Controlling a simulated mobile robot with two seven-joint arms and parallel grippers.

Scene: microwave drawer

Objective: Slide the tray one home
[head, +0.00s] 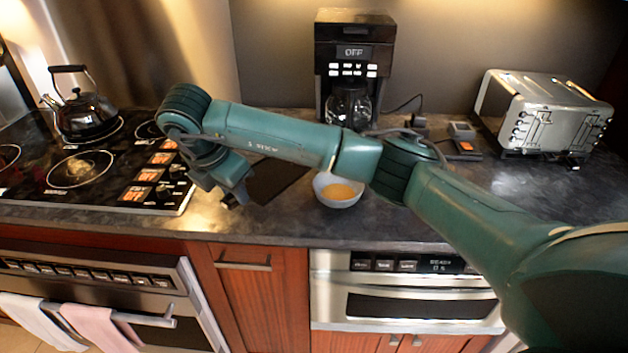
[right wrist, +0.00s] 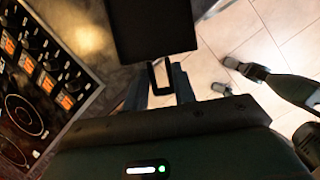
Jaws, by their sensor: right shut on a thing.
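A dark flat rectangular tray (head: 280,179) shows over the counter, left of the white bowl. My right gripper (head: 236,196) is at its left end, above the counter near the stove. In the right wrist view the tray (right wrist: 152,28) is a plain black slab with a thin looped handle (right wrist: 153,80), and my right gripper (right wrist: 163,88) is shut on that handle. I cannot tell whether the tray rests on the counter or is held just above it. Part of the tray is hidden behind my right arm. My left gripper is not in the head view.
A white bowl (head: 338,191) with yellow contents stands close to the tray. The stove (head: 95,185) with a kettle (head: 87,113) is at left. A coffee maker (head: 352,65) and toaster (head: 543,112) stand behind. The microwave drawer (head: 420,306) below the counter looks shut.

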